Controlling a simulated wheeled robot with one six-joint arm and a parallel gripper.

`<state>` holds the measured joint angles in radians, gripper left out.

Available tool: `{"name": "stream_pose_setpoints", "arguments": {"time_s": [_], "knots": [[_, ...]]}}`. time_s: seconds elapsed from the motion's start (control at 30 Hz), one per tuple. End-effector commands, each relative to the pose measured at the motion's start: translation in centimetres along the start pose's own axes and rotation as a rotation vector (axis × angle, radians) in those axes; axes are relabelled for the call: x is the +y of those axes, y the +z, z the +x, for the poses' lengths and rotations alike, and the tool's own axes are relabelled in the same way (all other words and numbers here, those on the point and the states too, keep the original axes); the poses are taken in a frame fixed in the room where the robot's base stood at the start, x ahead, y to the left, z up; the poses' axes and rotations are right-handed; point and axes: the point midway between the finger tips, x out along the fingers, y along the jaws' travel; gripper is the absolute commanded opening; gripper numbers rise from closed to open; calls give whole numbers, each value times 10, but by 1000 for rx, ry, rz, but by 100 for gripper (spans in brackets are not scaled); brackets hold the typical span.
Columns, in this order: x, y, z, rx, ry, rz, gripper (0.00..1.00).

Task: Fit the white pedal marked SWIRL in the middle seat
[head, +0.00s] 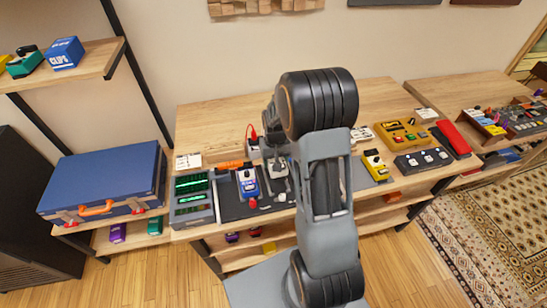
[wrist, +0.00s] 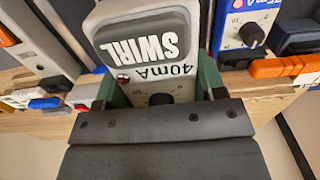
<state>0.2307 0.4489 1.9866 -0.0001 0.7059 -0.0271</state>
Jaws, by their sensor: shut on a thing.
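The white pedal marked SWIRL (wrist: 170,86) fills the middle of the wrist view, with a grey footswitch pad, a "40mA" label and a dark knob. My gripper (wrist: 158,88) is shut on it, with a green finger at each side. In the head view the white pedal (head: 279,186) shows just left of my arm, over or on the black board (head: 230,208), beside the blue pedal (head: 248,182). The blue pedal also shows at the right in the wrist view (wrist: 236,22). My arm hides much of the board. I cannot tell whether the white pedal is down in the middle seat.
A device with green displays (head: 191,196) stands left of the board. An orange object (head: 231,165) lies behind it. A yellow pedal (head: 375,164), a larger yellow box (head: 402,135) and a black three-switch unit (head: 422,160) stand to the right. The rear wooden tabletop (head: 215,120) is clear.

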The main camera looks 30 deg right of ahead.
Motion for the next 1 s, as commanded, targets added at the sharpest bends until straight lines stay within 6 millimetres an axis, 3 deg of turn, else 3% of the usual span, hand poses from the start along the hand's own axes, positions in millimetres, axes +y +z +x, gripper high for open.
{"name": "stream_pose_setpoints", "arguments": {"time_s": [0.6, 1.0], "knots": [[-1, 0, 53, 1, 0, -3, 26], [-2, 0, 63, 2, 0, -4, 26]]}}
